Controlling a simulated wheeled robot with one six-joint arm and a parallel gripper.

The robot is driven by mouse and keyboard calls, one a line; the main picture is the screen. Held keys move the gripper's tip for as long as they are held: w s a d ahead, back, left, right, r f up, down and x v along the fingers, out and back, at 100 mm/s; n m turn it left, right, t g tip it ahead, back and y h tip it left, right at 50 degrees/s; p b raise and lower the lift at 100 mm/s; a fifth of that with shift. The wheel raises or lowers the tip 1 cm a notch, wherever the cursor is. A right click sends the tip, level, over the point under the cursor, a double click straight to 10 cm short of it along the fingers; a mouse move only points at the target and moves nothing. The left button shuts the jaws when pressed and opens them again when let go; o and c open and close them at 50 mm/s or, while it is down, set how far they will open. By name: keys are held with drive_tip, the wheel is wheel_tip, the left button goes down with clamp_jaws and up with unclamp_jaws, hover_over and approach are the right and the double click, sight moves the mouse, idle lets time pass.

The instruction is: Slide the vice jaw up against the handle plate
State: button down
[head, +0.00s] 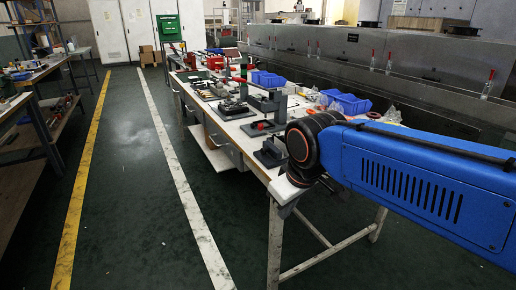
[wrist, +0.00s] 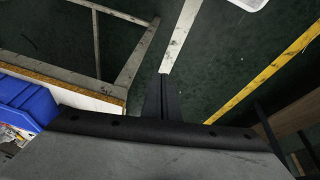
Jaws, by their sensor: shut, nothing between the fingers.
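In the head view, a grey upright fixture on a dark base (head: 262,128) stands on the workbench. A smaller dark block with an upright part (head: 271,153) sits nearer, beside my arm's black joint. I cannot tell for certain which of these holds the vice jaw or the handle plate. In the wrist view my gripper (wrist: 163,78) shows as dark fingers close together, shut and empty, with floor behind their tips. Neither task part shows clearly in the wrist view. My blue arm hides part of the bench in the head view, and the gripper is not distinguishable there.
The workbench (head: 285,188) carries tools and several blue bins (head: 347,102); one bin (wrist: 27,103) shows in the wrist view. A long metal dryer (head: 400,65) runs behind it. Clear green floor with white and yellow lines lies left.

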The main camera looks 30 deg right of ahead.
sight(269, 151)
drive_tip(key=w+a+r+n+g+h, duration=0.1)
drive_tip(key=w+r+n, duration=0.35)
drive_tip(key=w, duration=0.45)
drive_tip(key=w+a+r+n+g+h, duration=0.1)
drive_tip(key=w+r+n+g+h, duration=0.1)
drive_tip(key=w+r+n, duration=0.5)
drive_tip(key=w+a+r+n+g+h, duration=0.1)
drive_tip(key=w+n, duration=0.3)
drive_tip(key=w, duration=0.7)
drive_tip(key=shift+d+f, duration=1.25)
drive_tip(key=shift+f, duration=0.25)
drive_tip(key=shift+d+f, duration=1.2)
drive_tip(key=shift+f, duration=0.35)
drive_tip(key=shift+d+f, duration=1.25)
drive_tip(key=shift+f, duration=0.25)
drive_tip(key=shift+w+d, duration=0.1)
drive_tip(key=shift+d, duration=1.6)
